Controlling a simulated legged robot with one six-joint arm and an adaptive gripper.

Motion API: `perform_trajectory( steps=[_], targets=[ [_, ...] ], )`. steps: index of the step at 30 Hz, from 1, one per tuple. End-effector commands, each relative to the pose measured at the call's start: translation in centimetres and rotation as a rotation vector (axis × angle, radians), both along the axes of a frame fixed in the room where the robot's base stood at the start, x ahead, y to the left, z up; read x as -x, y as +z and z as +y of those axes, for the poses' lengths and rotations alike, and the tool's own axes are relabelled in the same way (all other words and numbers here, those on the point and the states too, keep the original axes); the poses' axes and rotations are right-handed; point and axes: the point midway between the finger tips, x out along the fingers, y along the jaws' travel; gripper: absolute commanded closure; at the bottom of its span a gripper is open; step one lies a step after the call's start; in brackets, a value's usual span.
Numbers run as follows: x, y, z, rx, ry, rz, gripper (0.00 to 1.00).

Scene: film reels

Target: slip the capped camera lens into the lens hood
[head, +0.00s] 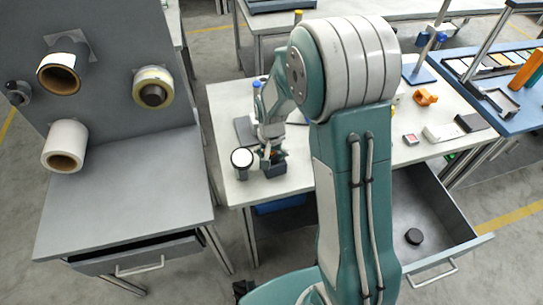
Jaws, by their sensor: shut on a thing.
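My gripper (268,155) is low over the left part of the white worktable in the head view. It is shut on a small dark thing, which is mostly hidden by the fingers; I cannot tell for sure that it is the capped lens. A dark blue-black blocky thing (277,169) shows right at the fingers. A short black cylinder with a white round top (242,159) stands upright just left of the gripper, apart from it as far as I can see. I cannot tell which of these is the lens hood.
The worktable (225,108) continues to the right behind my arm, with an orange thing (425,97) and small boxes. An open drawer (428,205) holds a black round thing (413,236). At left, a grey bench (130,185) has rolls on its upright panel.

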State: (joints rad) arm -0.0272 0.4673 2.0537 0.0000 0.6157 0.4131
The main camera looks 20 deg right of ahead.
Motion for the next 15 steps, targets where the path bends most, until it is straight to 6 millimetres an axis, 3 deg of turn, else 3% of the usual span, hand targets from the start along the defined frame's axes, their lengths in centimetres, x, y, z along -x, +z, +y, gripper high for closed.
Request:
perform_trajectory(
  steps=[15],
  targets=[
    [0.53,-1.38,0.06,0.000,0.000,0.017,0.64]
  ],
)
